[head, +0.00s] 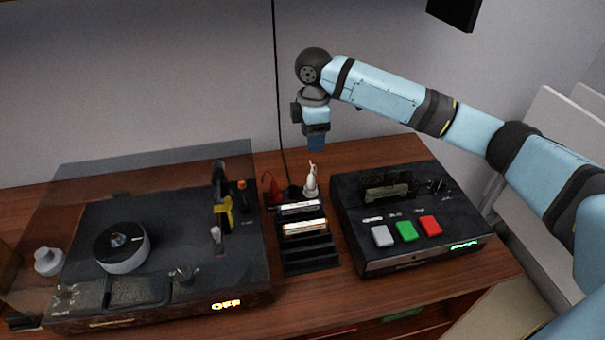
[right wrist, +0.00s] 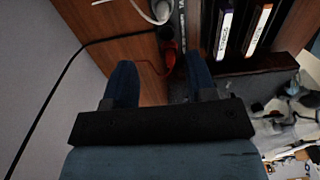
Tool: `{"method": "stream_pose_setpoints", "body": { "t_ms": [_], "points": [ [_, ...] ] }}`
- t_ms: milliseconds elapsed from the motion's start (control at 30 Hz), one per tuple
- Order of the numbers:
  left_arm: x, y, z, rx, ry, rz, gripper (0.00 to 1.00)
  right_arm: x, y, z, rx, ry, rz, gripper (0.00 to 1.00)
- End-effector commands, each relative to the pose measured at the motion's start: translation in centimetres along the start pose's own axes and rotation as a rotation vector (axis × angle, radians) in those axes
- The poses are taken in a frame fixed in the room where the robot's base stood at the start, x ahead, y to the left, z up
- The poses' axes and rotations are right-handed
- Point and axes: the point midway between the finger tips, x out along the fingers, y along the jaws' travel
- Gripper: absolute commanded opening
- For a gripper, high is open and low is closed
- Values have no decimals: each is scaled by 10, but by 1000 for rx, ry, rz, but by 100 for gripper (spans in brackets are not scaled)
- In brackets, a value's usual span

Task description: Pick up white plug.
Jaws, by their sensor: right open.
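The white plug (head: 310,186) stands upright at the back of the table, between the turntable and the cassette player. In the right wrist view the white plug (right wrist: 159,11) shows at the top edge, partly cut off, beyond the fingertips. My right gripper (head: 316,146) points down above the white plug, with a clear gap between them. In the right wrist view its two blue fingers (right wrist: 160,62) are apart, with nothing held between them. My left gripper is not in view.
A red plug (head: 271,188) with a red cord stands left of the white plug. A black rack (head: 311,261) with cassettes is in front. The turntable (head: 180,258) is left; the cassette player (head: 385,245) is right. A black cable (head: 277,90) hangs along the wall.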

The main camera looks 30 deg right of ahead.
Motion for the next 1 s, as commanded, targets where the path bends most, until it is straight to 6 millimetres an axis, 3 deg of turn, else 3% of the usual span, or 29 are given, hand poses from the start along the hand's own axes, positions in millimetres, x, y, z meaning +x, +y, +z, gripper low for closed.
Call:
{"method": "stream_pose_setpoints", "body": {
  "t_ms": [300, 667, 1000],
  "points": [
    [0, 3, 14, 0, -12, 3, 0, 62, -1, 0, 1, -1, -3, 51],
    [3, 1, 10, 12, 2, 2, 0, 90, 0, -1, 1, -1, -2, 51],
    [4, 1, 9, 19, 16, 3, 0, 133, -1, -3, 0, -1, 0, 51]
  ]
}}
